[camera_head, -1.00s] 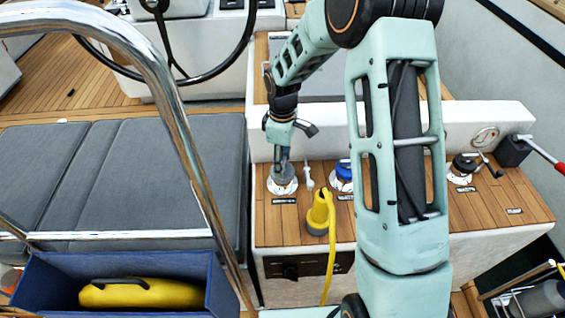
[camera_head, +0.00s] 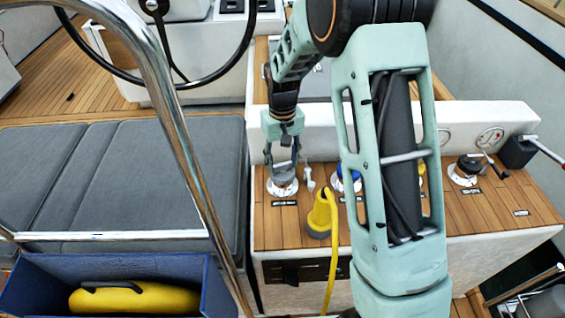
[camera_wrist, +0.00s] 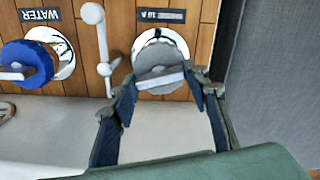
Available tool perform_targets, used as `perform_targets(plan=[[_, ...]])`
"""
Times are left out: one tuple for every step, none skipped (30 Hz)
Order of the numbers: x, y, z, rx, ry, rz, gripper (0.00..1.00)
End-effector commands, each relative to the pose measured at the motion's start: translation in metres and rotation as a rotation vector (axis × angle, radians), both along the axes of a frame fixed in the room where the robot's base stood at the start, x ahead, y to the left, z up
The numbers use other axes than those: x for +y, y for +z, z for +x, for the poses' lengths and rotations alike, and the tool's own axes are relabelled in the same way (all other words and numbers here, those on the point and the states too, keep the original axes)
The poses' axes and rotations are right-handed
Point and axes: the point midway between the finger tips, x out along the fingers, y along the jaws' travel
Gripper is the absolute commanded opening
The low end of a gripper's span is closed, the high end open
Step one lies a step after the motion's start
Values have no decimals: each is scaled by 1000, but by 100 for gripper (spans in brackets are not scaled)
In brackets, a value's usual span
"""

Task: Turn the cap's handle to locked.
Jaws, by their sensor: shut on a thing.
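The grey cap (camera_head: 282,185) sits in a round metal deck fitting at the left end of the wooden console top. In the wrist view the cap (camera_wrist: 156,57) is a grey disc with a pale bar handle (camera_wrist: 160,81) across it. My gripper (camera_head: 282,163) points down over the cap. In the wrist view my gripper (camera_wrist: 165,85) has one fingertip at each end of the handle, shut on it. A label plate (camera_wrist: 161,16) lies by the fitting, too blurred to read surely, so I cannot tell the locked mark.
A blue cap (camera_wrist: 25,62) marked WATER and a white upright fitting (camera_wrist: 96,40) stand beside the grey cap. A yellow plug with a cable (camera_head: 320,215) stands just in front. A steel rail (camera_head: 170,110) and grey cushions (camera_head: 130,170) lie to the left.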

Motion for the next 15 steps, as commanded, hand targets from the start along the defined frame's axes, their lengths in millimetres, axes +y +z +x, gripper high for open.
perform_targets(plan=[[0,0,0,-1,-37,-1,18],[0,0,0,-1,-60,0,18],[0,0,0,-1,-90,0,18],[0,0,0,-1,-112,0,18],[0,0,0,-1,-131,0,18],[0,0,0,-1,-157,0,18],[0,0,0,-1,-175,-1,18],[0,0,0,-1,-192,0,18],[0,0,0,-1,-213,0,18],[0,0,0,-1,-227,0,18],[0,0,0,-1,-241,0,18],[0,0,0,-1,-257,0,18],[0,0,0,-1,-267,0,18],[0,0,1,-1,-277,0,18],[0,0,1,-1,-289,0,18]])
